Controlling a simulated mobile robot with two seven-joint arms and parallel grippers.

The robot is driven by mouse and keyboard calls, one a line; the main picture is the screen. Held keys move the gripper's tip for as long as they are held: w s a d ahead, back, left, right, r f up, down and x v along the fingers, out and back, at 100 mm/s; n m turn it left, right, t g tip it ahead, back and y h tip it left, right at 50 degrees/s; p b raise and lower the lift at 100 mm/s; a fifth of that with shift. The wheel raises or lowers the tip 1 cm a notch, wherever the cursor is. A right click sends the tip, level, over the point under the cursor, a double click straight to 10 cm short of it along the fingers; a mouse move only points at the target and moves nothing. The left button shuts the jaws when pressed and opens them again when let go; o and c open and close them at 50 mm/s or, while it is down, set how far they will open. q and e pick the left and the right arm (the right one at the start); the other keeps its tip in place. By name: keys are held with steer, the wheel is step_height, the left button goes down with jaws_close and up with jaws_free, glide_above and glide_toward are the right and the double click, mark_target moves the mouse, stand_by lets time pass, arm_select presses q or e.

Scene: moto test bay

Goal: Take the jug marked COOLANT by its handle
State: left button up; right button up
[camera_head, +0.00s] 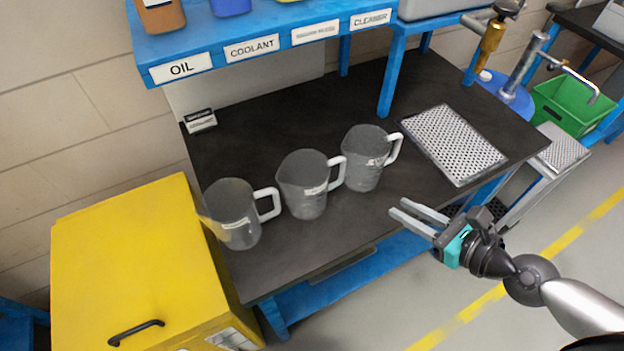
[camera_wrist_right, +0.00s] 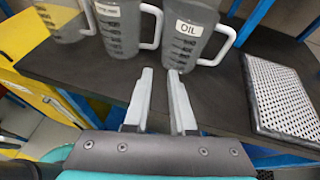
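Three clear grey jugs with white handles stand upright in a row on the dark bench. The right jug (camera_head: 362,170) reads OIL in the right wrist view (camera_wrist_right: 185,45). The middle jug (camera_head: 300,200) has a label too small to read, also in the right wrist view (camera_wrist_right: 120,45). The left jug (camera_head: 228,205) has an unreadable label and is cut off in the right wrist view (camera_wrist_right: 66,32). I cannot tell which is COOLANT. My right gripper (camera_head: 397,207) is open and empty, near the bench's front edge, apart from the jugs; its fingers point toward them. My left gripper is out of view.
The dark bench (camera_head: 290,255) carries a perforated tray (camera_head: 452,145) on the right. A blue shelf (camera_head: 205,58) with OIL, COOLANT and CLEANER labels overhangs the back. A yellow cabinet (camera_head: 130,260) stands at left, a green bin (camera_head: 575,110) at right.

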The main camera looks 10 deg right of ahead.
steer(key=p, duration=0.2)
glide_toward(343, 178)
steer(key=shift+w+a+f+m, duration=0.15)
steer(key=shift+w+f+m, duration=0.25)
steer(key=shift+w, duration=0.5)
steer(key=shift+b+x, duration=0.3)
steer(key=shift+x, duration=2.9)
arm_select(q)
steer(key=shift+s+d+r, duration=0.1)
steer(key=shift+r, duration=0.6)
arm_select(e)
steer(key=shift+s+a, duration=0.15)
jaws_close()
